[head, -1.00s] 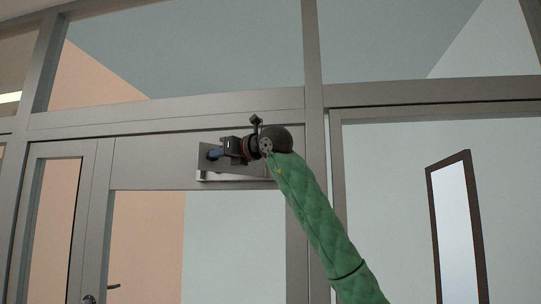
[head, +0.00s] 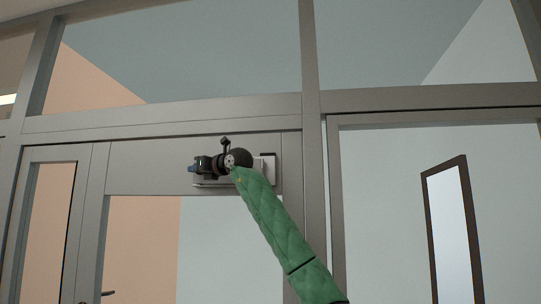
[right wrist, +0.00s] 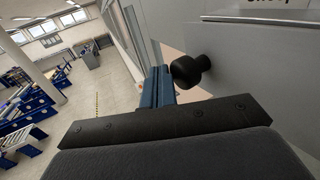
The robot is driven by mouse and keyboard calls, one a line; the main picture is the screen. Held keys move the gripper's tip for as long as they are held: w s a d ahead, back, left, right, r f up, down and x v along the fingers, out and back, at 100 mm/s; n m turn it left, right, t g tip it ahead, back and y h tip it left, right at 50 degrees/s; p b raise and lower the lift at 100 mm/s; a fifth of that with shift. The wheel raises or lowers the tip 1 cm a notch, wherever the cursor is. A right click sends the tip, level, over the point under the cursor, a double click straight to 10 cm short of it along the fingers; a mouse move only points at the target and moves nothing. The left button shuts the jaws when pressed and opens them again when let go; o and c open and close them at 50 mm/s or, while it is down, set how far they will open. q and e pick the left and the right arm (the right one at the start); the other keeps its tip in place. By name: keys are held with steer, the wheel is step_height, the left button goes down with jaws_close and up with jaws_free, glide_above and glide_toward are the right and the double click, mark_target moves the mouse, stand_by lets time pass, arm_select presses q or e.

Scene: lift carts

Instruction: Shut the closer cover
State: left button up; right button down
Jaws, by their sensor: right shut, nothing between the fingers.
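The closer (head: 264,170) is a pale grey box on the top rail of the door, in the middle of the head view. Its right end shows beyond my wrist, with a dark edge; my right gripper and wrist hide most of its front. My right gripper (head: 191,168) is shut and empty, pointing left at the closer's left end. In the right wrist view its blue fingers (right wrist: 156,88) are together. A grey panel (right wrist: 255,65) with a black knob (right wrist: 190,70) is right of them, apparently the cover; how far it stands open I cannot tell. My left gripper is out of view.
The grey door frame (head: 312,200) and a wide glass pane surround the closer. A dark-framed mirror or panel (head: 450,230) shows behind the glass at right. The right wrist view shows a workshop with blue benches (right wrist: 30,95) and open floor.

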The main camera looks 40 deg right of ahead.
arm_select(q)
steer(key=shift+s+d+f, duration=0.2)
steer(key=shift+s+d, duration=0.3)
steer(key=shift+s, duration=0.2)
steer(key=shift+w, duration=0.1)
